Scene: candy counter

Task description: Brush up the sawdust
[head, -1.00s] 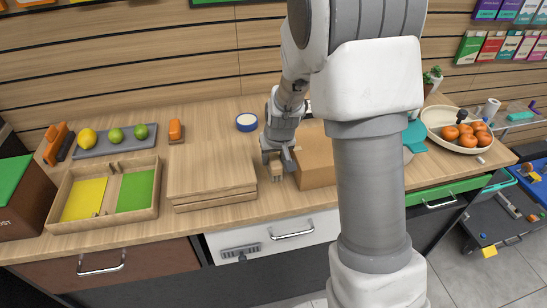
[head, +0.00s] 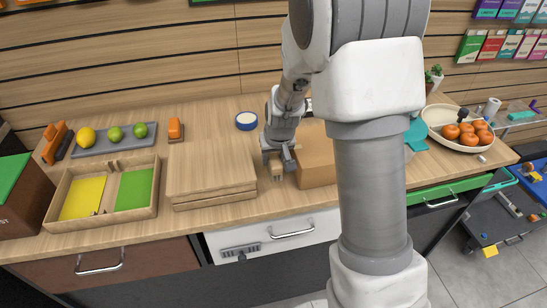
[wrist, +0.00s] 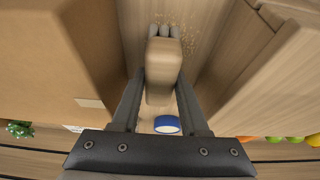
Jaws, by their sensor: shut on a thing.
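My gripper (head: 279,157) is shut on a small wooden brush (wrist: 163,72) with grey bristles at its far end. The brush also shows in the head view (head: 277,172), low over the counter, between the cardboard box and the stacked wooden boards. I cannot tell whether its bristles touch the counter. Fine pale sawdust (wrist: 186,24) lies scattered on the wood around and beyond the bristles in the wrist view. The sawdust is too small to make out in the head view.
The cardboard box (head: 316,163) stands close on the right of the gripper in the head view, and the wooden boards (head: 210,168) close on the left. A blue-rimmed dish (head: 246,121) is behind. A divided tray (head: 153,206) sits at left. The counter's front edge is near.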

